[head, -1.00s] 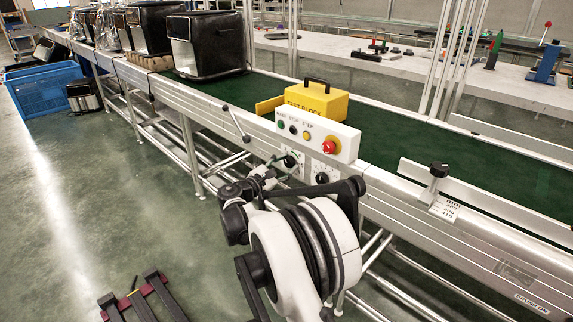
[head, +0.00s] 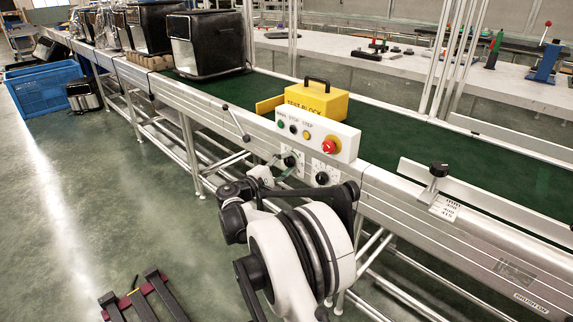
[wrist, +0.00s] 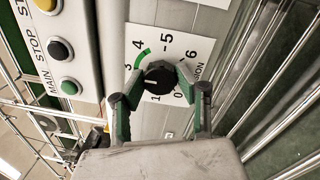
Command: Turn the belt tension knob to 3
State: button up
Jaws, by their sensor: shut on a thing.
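The belt tension knob (wrist: 159,77) is a round black knob on a white dial plate (wrist: 182,42) in the wrist view. The plate carries printed numbers, with 4, 5 and 6 readable beyond the knob, a green arc near the 4, and part of the word "TENSION" at the right. My gripper (wrist: 160,84) has its green and dark fingers on both sides of the knob, shut on it. In the head view the knob (head: 289,160) sits below the button box, beside my gripper.
The white button box (head: 318,138) with a red emergency stop (head: 329,146) is just above. A second black knob (head: 322,178) sits to the right. A yellow test block (head: 316,101) stands on the green belt (head: 385,125).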

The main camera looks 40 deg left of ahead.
dwell(0.4)
jog(key=o, duration=1.1)
jog(key=shift+o, duration=0.2)
jog(key=shift+s, duration=0.1)
jog(key=s+a, duration=0.1)
jog(key=s, duration=1)
jog(key=shift+s+f, duration=0.4)
